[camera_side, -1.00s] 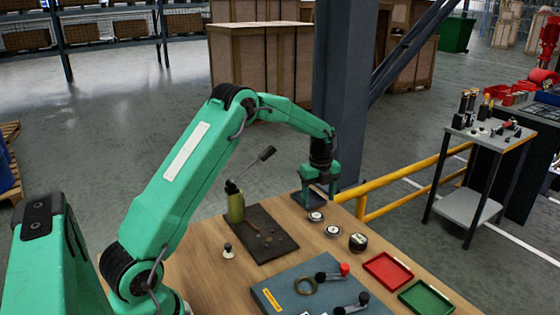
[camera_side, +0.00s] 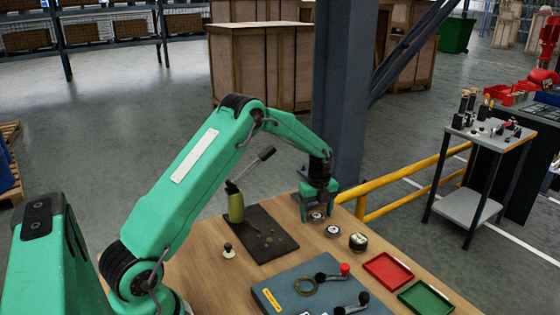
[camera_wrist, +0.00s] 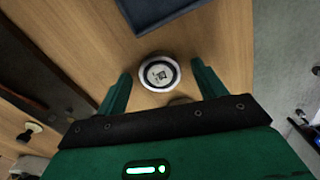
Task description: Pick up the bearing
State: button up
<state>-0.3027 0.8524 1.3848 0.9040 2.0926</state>
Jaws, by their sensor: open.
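The round piece that I take to be the bearing (camera_wrist: 159,73) lies flat on the wooden table, with a pale rim, a dark ring and a light marked centre. In the side view it appears as a small disc (camera_side: 317,216) under my gripper (camera_side: 318,205). In the wrist view my gripper (camera_wrist: 160,84) is open, with one finger to each side of the disc and nothing held. Whether the fingers touch it cannot be told. A second round piece (camera_wrist: 181,101) is mostly hidden by the gripper body; a similar disc (camera_side: 332,231) lies beside it in the side view.
A blue panel (camera_side: 285,291), red tray (camera_side: 388,269) and green tray (camera_side: 427,297) lie in front. A yellow rail (camera_side: 400,183) runs behind.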

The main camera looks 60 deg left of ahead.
aim_at(317, 215)
dwell(0.4)
jog(key=c, duration=1.1)
jog(key=shift+r, duration=0.45)
notch_tip(317, 215, up, 3)
jog(key=s+d+r, duration=0.1)
jog(key=d+r, duration=0.1)
jog(key=d, duration=0.1)
jog(key=d+r, duration=0.2)
jog(key=d, duration=0.2)
jog(key=s+d+r, duration=0.1)
jog(key=d+r, duration=0.2)
jog(key=d, duration=0.1)
jog(key=shift+s+d, duration=0.2)
jog(key=shift+s, duration=0.15)
